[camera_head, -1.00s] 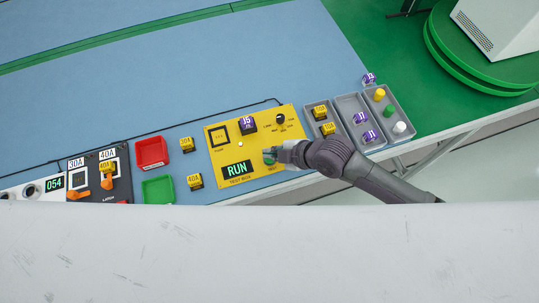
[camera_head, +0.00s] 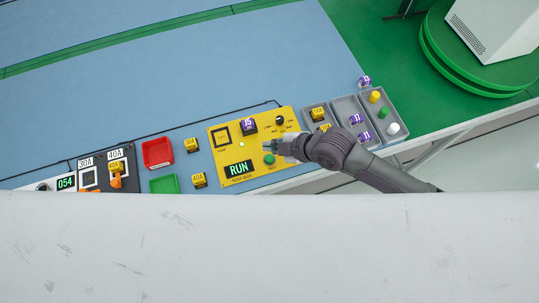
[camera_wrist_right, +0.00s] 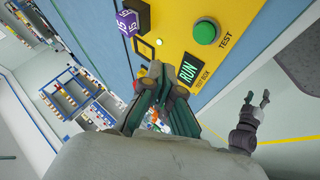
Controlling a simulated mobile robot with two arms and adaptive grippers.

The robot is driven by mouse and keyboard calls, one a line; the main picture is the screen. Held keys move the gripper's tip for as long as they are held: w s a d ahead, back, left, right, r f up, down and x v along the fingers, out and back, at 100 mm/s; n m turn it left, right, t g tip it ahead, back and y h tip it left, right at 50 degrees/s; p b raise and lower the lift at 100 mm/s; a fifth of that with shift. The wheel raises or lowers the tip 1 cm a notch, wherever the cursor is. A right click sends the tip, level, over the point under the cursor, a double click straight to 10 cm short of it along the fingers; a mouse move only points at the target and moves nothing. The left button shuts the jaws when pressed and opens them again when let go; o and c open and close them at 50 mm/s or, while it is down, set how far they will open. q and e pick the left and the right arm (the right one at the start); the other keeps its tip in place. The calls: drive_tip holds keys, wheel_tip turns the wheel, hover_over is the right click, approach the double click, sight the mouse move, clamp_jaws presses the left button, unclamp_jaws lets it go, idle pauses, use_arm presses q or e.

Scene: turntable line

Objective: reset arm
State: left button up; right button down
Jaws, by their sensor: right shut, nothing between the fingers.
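My right gripper (camera_head: 272,146) is shut and empty above the yellow test box (camera_head: 222,143), beside its green TEST button (camera_head: 269,159). The box's display reads RUN (camera_head: 239,169). A purple 15 block (camera_head: 248,126) sits on the box. In the right wrist view my right gripper's closed fingers (camera_wrist_right: 160,82) point at the box, with the green button (camera_wrist_right: 206,31) apart from them and the purple block (camera_wrist_right: 129,22) at upper left. My left gripper (camera_wrist_right: 257,97) shows at the right of that view with its fingers spread and empty; it is outside the head view.
Grey trays (camera_head: 338,108) with yellow and purple blocks and colored pegs stand right of the box. A red bin (camera_head: 157,153), a green bin (camera_head: 163,185) and loose yellow 40A blocks (camera_head: 191,145) lie left. The blue table (camera_head: 200,80) behind is clear.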

idle(0.5)
drive_tip(key=s+d+r+m+g+h, duration=0.15)
drive_tip(key=s+d+m+h, duration=0.25)
drive_tip(key=s+d+m, duration=0.5)
drive_tip(key=s+d+r+m+h, duration=0.2)
drive_tip(key=s+d+m+h, duration=0.3)
drive_tip(key=d+m, duration=0.55)
wheel_tip(320, 180, down, 27)
drive_tip(key=s+y+b, duration=0.1)
drive_tip(key=s, duration=0.2)
drive_tip(key=s+d+f+g, duration=0.1)
drive_tip(key=s+f, duration=0.7)
drive_tip(key=s+d+f+g+b, duration=0.1)
drive_tip(key=s+d+f, duration=0.1)
drive_tip(key=s+f, duration=0.6)
drive_tip(key=shift+d+f+n, duration=0.25)
drive_tip(key=shift+f+n, duration=0.15)
drive_tip(key=shift+n, duration=0.05)
